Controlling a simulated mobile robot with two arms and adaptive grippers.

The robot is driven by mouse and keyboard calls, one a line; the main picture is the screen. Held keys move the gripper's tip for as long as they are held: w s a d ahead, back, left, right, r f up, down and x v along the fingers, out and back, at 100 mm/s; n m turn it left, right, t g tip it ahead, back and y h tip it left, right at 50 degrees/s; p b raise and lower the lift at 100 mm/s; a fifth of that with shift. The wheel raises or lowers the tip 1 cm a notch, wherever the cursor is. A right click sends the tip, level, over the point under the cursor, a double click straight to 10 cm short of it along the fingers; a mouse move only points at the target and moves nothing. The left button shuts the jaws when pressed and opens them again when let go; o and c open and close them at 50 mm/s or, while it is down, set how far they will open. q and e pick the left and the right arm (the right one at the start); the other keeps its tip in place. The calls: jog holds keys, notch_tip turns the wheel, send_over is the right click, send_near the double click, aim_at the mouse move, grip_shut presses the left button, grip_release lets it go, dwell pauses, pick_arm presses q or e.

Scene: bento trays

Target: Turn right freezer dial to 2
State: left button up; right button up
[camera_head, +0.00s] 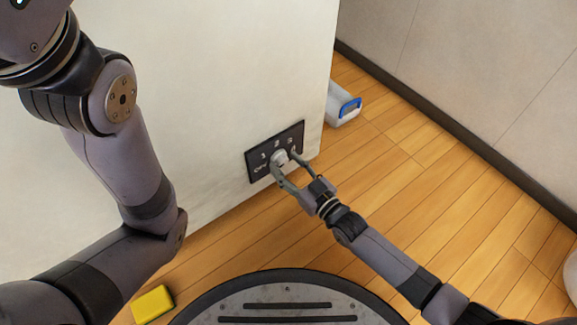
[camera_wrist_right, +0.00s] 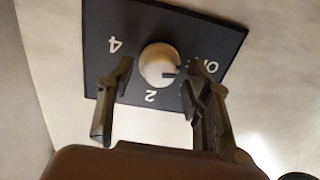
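The freezer dial is a round pale knob (camera_wrist_right: 158,62) on a dark panel (camera_head: 262,170) low on the white freezer side. In the right wrist view, the panel (camera_wrist_right: 200,30) has a 4 at left, a 2 below the knob and part of OFF at right. A dark mark on the knob points right, toward the OFF side; the finger there hides some of the panel. My right gripper (camera_head: 284,162) is open, with one finger on each side of the knob; in the wrist view (camera_wrist_right: 158,80) the left finger is clear of it. My left gripper is out of view.
A yellow block (camera_head: 152,304) lies on the wooden floor at the lower left. A pale container with a blue handle (camera_head: 349,108) stands on the floor past the freezer's corner.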

grip_shut()
dwell(0.3)
jog(key=shift+m, duration=0.3)
jog(key=m+p, duration=0.1)
jog(key=m, duration=0.2)
jog(key=shift+m+p, duration=0.3)
jog(key=m, duration=0.3)
jog(key=shift+m, duration=0.4)
jog(key=m, duration=0.5)
jog(key=shift+f+m+t, duration=0.1)
jog(key=shift+m+t, duration=0.2)
jog(key=m+b, duration=0.1)
jog(key=m, duration=0.5)
jog(key=shift+s+m+h, duration=0.1)
jog(key=shift+m+h, duration=0.2)
jog(key=shift+m, duration=0.1)
